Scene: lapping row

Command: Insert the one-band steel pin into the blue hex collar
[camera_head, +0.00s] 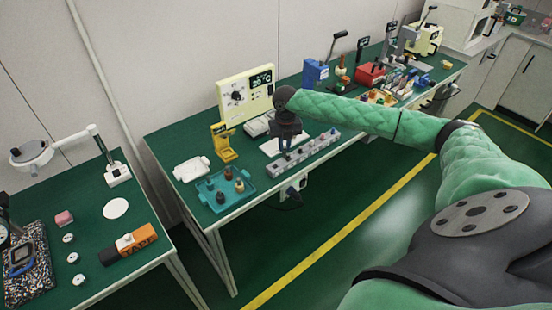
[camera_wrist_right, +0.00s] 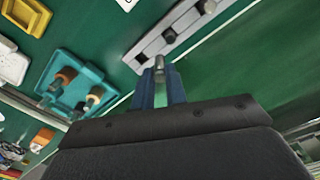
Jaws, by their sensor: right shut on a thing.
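My right gripper (camera_head: 284,146) hangs over the green table, above or beside a long grey block. In the right wrist view its two blue fingers (camera_wrist_right: 159,88) are shut on a small steel pin (camera_wrist_right: 159,64), whose tip sticks out past the fingertips. I cannot make out a band on it. The grey block (camera_head: 312,155) has several sockets; in the right wrist view the block (camera_wrist_right: 183,27) shows dark pegs and a square opening close to the pin. I cannot pick out the blue hex collar for sure. My left gripper is not in view.
A teal tray (camera_head: 207,197) with several small parts stands left of the block. A yellow stand (camera_head: 222,143), a white dish (camera_head: 191,169) and a cream display panel (camera_head: 246,94) are near. Blue (camera_head: 315,73) and red (camera_head: 370,73) machines stand farther along the table.

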